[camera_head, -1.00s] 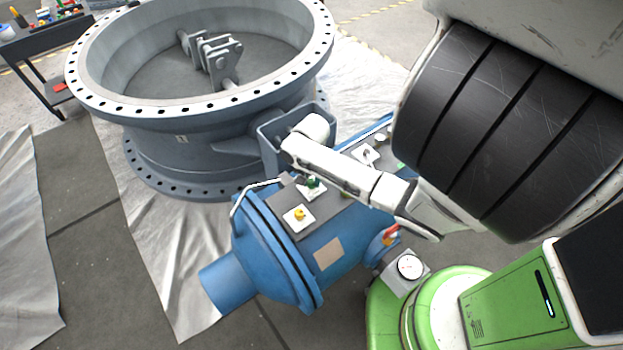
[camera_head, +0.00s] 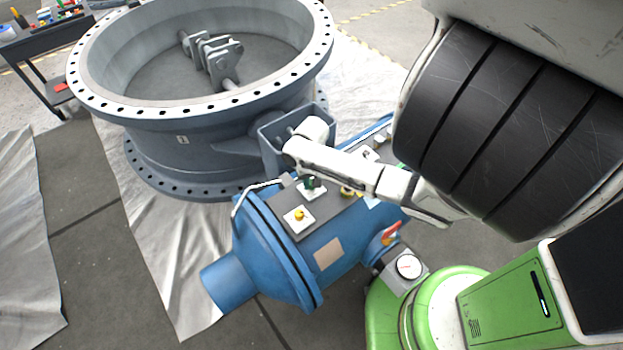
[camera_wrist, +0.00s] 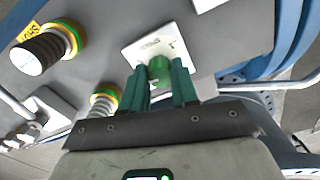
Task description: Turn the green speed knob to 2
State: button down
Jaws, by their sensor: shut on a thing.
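The green speed knob (camera_wrist: 160,66) stands on a white square plate (camera_wrist: 146,47) with dark markings in the wrist view. My gripper (camera_wrist: 159,80) has green fingers, one on each side of the knob, and is shut on it. The markings are too small to read, so I cannot tell the knob's setting. In the head view my gripper (camera_head: 310,184) is over the grey panel on the blue valve body (camera_head: 275,243), and its fingers mostly hide the knob.
A yellow knob on a white plate (camera_head: 299,217) sits nearer on the panel. Ringed yellow-and-green parts (camera_wrist: 62,38) stand beside the green knob. A large grey flanged valve (camera_head: 190,150) rises behind. A tool cart (camera_head: 50,45) is at the far left.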

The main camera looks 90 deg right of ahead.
jog(key=n, duration=0.3)
jog(key=shift+n, duration=0.4)
jog(key=n, duration=0.3)
jog(key=shift+n+p, duration=0.3)
jog(key=shift+p, duration=0.05)
jog(key=n, duration=0.3)
jog(key=shift+n, duration=0.3)
jog(key=n, duration=0.4)
jog(key=shift+n, duration=0.3)
jog(key=n, duration=0.3)
jog(key=shift+n, duration=0.3)
jog(key=n, duration=0.3)
jog(key=shift+n, duration=0.3)
jog(key=n, duration=0.3)
jog(key=shift+n, duration=0.3)
jog(key=shift+n+b, duration=0.4)
jog(key=shift+n, duration=1.4)
